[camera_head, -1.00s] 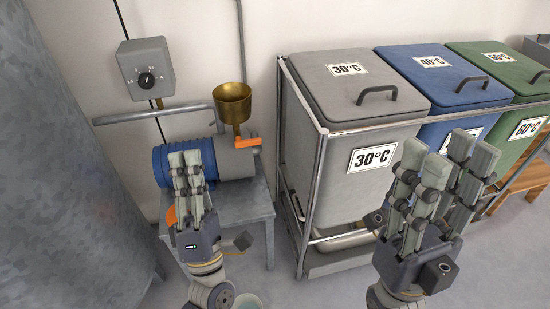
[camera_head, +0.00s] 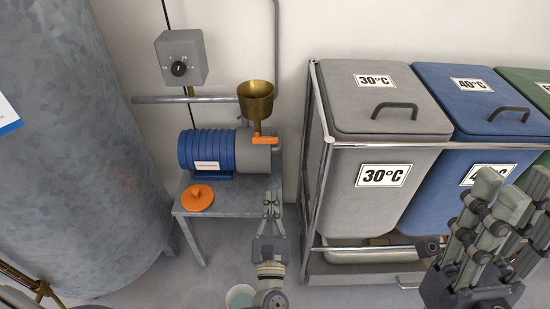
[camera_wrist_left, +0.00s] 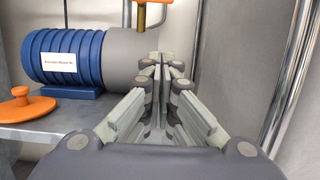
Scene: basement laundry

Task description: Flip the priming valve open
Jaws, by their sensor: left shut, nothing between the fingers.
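The priming valve is an orange lever (camera_head: 262,139) at the foot of a brass funnel (camera_head: 256,100) on the grey end of the blue pump (camera_head: 208,150). The lever lies roughly level; only its underside shows at the top of the left wrist view (camera_wrist_left: 152,2). My left gripper (camera_head: 271,197) is shut and empty, below and in front of the lever and apart from it. In the left wrist view its fingertips (camera_wrist_left: 164,60) meet beside the pump's grey end. My right gripper (camera_head: 513,180) is open at the far right, away from the pump.
The pump stands on a grey metal table (camera_head: 235,203) with an orange cap (camera_head: 198,198) in front. A grey tank (camera_head: 85,150) stands left. A metal bin rack (camera_head: 318,160) stands close on the right.

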